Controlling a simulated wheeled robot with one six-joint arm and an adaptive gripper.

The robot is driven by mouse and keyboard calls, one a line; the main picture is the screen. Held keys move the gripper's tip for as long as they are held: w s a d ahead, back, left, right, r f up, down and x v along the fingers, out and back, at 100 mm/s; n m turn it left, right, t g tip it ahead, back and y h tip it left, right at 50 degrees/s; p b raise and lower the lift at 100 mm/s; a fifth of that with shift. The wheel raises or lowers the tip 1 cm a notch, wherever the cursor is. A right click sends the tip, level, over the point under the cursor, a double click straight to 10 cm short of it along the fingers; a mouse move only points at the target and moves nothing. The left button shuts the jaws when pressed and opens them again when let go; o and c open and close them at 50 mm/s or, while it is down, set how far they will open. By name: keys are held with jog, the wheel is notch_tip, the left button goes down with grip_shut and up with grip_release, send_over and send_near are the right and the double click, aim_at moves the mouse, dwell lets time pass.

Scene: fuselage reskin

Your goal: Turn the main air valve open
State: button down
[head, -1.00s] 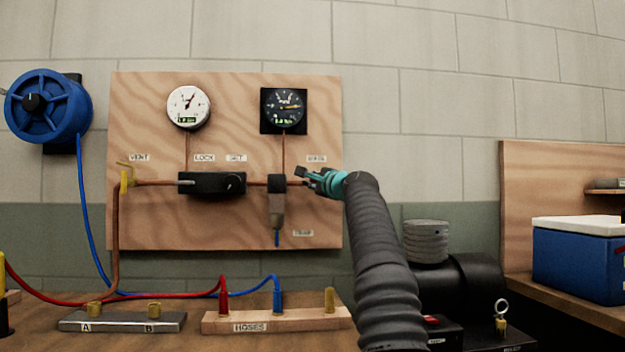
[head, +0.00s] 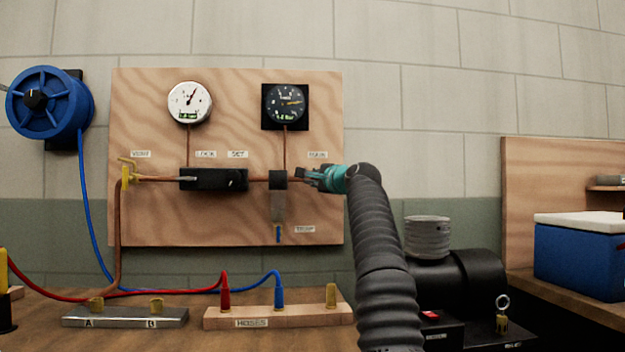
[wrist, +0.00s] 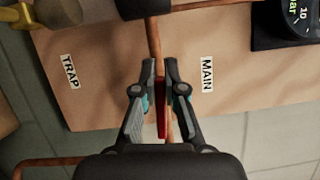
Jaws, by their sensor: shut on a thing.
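The main air valve shows as a red lever (wrist: 161,118) on the copper pipe in the wrist view, beside the MAIN label (wrist: 207,74). My gripper (wrist: 157,75) has one finger on each side of the pipe and lever and is shut on the lever. In the head view my gripper (head: 309,178) is at the right end of the board's pipe, just below the MAIN label (head: 317,154). It hides the valve there. How far the lever is turned is hard to tell.
The wooden board (head: 150,220) carries a white gauge (head: 189,102), a black gauge (head: 285,105), a black regulator block (head: 213,180) and a yellow vent valve (head: 126,178). A hose block (head: 285,316) stands on the bench below. A dark tank (head: 465,285) is at the right.

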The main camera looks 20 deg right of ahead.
jog(key=c, duration=1.2)
grip_release()
jog(key=shift+a, duration=0.15)
jog(key=shift+c, duration=0.2)
jog(key=s+d, duration=0.1)
jog(key=s, duration=1.1)
jog(key=shift+d+f, duration=0.2)
jog(key=shift+f, duration=0.1)
